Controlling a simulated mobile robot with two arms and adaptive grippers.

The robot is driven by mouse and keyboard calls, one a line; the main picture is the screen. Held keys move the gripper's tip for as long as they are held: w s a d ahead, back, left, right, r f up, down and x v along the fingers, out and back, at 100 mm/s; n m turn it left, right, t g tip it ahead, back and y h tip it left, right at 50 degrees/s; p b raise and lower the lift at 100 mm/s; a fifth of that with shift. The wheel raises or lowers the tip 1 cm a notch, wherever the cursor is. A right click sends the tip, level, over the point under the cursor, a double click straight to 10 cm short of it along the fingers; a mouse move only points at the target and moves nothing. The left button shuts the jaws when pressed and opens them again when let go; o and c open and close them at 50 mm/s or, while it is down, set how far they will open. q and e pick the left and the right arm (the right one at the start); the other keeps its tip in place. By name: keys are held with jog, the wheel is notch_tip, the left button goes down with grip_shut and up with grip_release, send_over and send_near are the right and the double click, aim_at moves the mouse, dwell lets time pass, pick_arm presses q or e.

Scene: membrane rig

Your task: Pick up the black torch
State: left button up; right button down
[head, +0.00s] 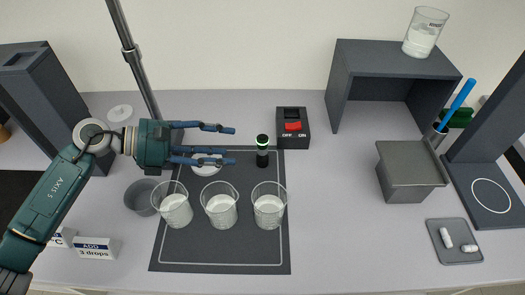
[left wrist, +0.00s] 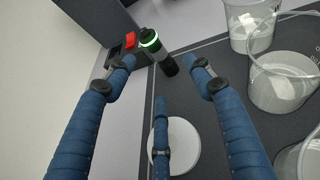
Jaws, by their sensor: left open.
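The black torch (head: 262,151) stands upright on the dark mat, behind the beakers, with a green-ringed top. It also shows in the left wrist view (left wrist: 166,64), ahead of the fingertips and roughly between them. My left gripper (head: 232,143) is open and empty. Its blue fingers point right toward the torch, with a small gap between the fingertips and the torch. My right gripper is not in view.
A box with a red switch (head: 292,127) stands right behind the torch. A white disc (head: 207,168) lies beneath the left gripper. A grey bin (head: 411,172) stands to the right.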

aim_at(261, 148)
pick_arm(q)
jog(key=shift+w+d+f, duration=0.15)
jog(key=shift+w+f, duration=0.15)
jog(key=shift+f, duration=0.1)
jog(key=x, duration=0.1)
jog(key=p+x, duration=0.1)
jog(key=x, duration=0.1)
jog(key=p+x, duration=0.1)
jog(key=shift+d+r, duration=0.2)
jog(key=shift+d, duration=0.1)
jog(key=shift+w+d+f, duration=0.1)
jog(key=shift+d+f, duration=0.1)
jog(key=shift+d, duration=0.1)
jog(key=p+x, duration=0.2)
jog(key=x, duration=0.3)
jog(key=shift+w+r+p, duration=0.15)
jog(key=shift+r+p, duration=0.05)
jog(key=shift+p, duration=0.2)
jog(key=shift+d+f, duration=0.2)
jog(key=c, duration=1.3)
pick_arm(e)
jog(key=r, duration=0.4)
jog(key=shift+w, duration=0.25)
pick_arm(q)
jog(key=shift+r, duration=0.1)
